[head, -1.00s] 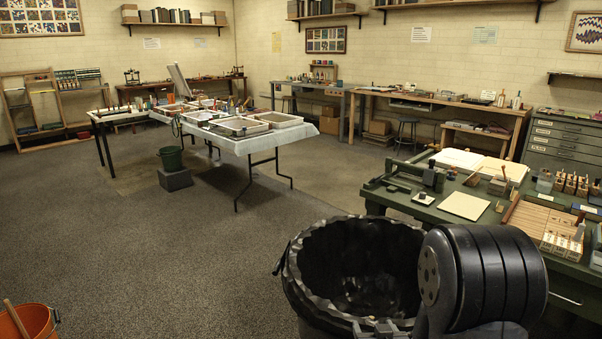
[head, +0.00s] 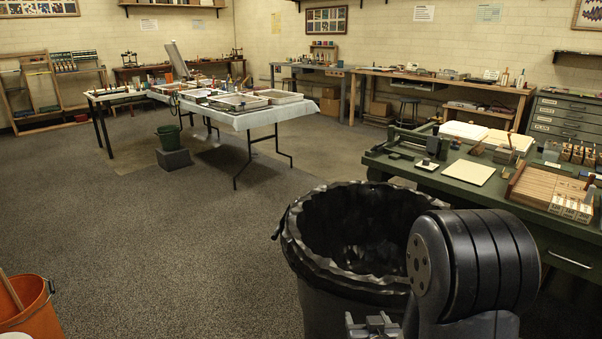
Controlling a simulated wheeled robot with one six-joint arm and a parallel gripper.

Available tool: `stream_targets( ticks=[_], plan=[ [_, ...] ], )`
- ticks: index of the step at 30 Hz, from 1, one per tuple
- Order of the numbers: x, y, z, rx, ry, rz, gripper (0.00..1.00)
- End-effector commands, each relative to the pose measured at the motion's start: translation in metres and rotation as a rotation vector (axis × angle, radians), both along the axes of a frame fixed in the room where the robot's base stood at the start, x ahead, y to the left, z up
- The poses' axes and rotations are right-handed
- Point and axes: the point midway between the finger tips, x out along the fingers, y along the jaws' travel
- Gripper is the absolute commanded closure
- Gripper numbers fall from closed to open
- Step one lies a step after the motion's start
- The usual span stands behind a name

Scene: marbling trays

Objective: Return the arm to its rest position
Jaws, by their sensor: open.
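My arm's thick black joint stands in the lower right of the head view, in front of the bin and the green table. What looks like my gripper (head: 372,326) shows as a small grey part at the bottom edge, left of that joint. Its jaws are apart and nothing shows between them. Most of it is cut off by the frame. It appears in front of the bin; how far apart they are I cannot tell.
A bin with a black liner (head: 291,222) stands close in front. A green table (head: 430,180) with tools is to the right. An orange bucket (head: 38,312) is at lower left. A white-covered table (head: 262,116) with trays stands farther back. Open floor lies between.

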Motion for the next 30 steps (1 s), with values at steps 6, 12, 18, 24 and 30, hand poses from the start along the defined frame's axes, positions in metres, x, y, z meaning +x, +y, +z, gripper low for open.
stream_targets(
  ticks=[6, 12, 18, 24, 30],
  plan=[
    [0.000, 0.001, -0.028, 0.000, 0.000, 0.000, 0.35],
    [0.000, 0.001, -0.047, 0.000, 0.000, 0.000, 0.35],
    [0.000, 0.001, -0.061, 0.000, 0.000, 0.000, 0.35],
    [0.000, 0.001, -0.066, 0.000, 0.000, 0.000, 0.35],
    [-0.001, 0.001, -0.065, 0.000, 0.000, 0.000, 0.35]
  ],
)
